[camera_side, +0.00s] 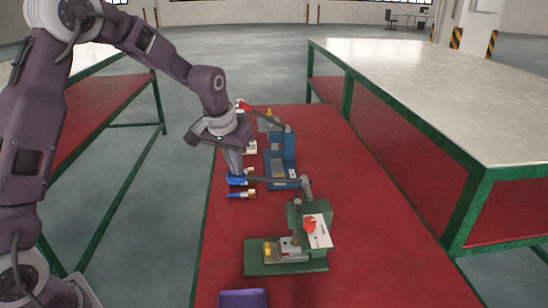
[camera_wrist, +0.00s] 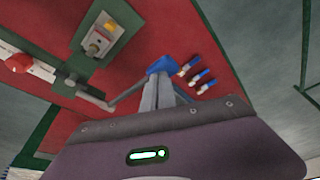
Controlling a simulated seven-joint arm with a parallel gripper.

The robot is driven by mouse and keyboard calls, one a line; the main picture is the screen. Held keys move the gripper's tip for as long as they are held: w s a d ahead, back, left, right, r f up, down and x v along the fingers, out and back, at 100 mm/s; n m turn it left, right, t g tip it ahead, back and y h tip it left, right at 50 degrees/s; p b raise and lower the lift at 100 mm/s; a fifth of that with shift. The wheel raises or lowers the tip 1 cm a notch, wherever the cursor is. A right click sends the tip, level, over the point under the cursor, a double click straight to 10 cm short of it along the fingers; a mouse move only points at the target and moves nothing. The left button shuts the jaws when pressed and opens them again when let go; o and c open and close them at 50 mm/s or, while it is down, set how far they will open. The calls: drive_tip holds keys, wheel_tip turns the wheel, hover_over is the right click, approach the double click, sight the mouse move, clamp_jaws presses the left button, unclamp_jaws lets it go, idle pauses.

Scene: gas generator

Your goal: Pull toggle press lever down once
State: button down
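The green toggle press (camera_side: 295,235) stands on the red bench, with a red knob on its white front plate. Its grey lever (camera_side: 272,181) runs left from the top pivot, close to level, and ends in a blue handle (camera_side: 236,181). My gripper (camera_side: 235,172) is above the bench with its fingertips at the blue handle. In the wrist view the fingers (camera_wrist: 162,82) lie close together, and the blue handle (camera_wrist: 161,65) shows just beyond their tips, seemingly touching. The press (camera_wrist: 100,40) also shows there at upper left. The handle partly hides the fingertips.
A blue press (camera_side: 282,165) stands behind the green one, its lever ending in a red handle (camera_side: 243,104). Small blue-tipped parts (camera_side: 240,195) lie beside my gripper. A purple bin (camera_side: 243,299) sits at the front. Pale-topped tables flank the red bench (camera_side: 360,260).

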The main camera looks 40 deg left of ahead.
sight(236, 182)
drive_tip(key=shift+s+f, duration=0.1)
drive_tip(key=shift+f, duration=0.65)
drive_tip(key=shift+f, duration=1.45)
drive_tip(key=shift+r, duration=2.65)
